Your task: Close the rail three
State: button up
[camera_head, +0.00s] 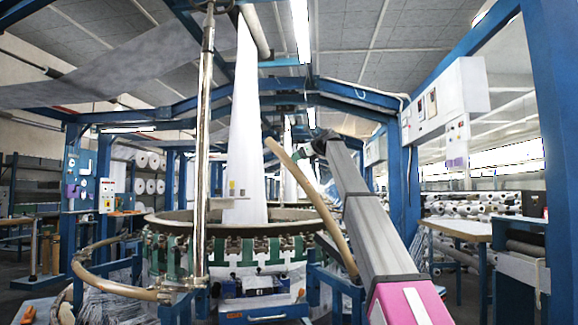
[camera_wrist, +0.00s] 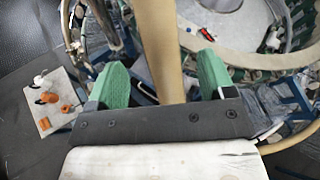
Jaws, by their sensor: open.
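The circular loom's ring (camera_head: 180,226) stands at the middle. A beige curved rail (camera_head: 318,205) is swung up from it, tilted, with its free end high to the left; I cannot tell if it is the one named rail three. My gripper (camera_head: 301,148) is beside the upper part of this rail. In the wrist view the rail (camera_wrist: 160,45) passes between the green fingers of my gripper (camera_wrist: 160,82). The fingers are apart, with gaps on both sides of the rail. Its lower joint is partly hidden by my arm in the head view.
Another beige rail (camera_head: 77,258) curves out low to the left of the loom. A metal post (camera_head: 205,140) stands in front of the ring. White fabric (camera_head: 245,130) rises from the middle. A blue pillar (camera_head: 555,150) and a table (camera_head: 460,230) are at right.

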aim_at(289, 164)
jog(key=x, duration=0.7)
jog(key=shift+w+a+f, duration=0.2)
jog(key=shift+w+a, duration=0.05)
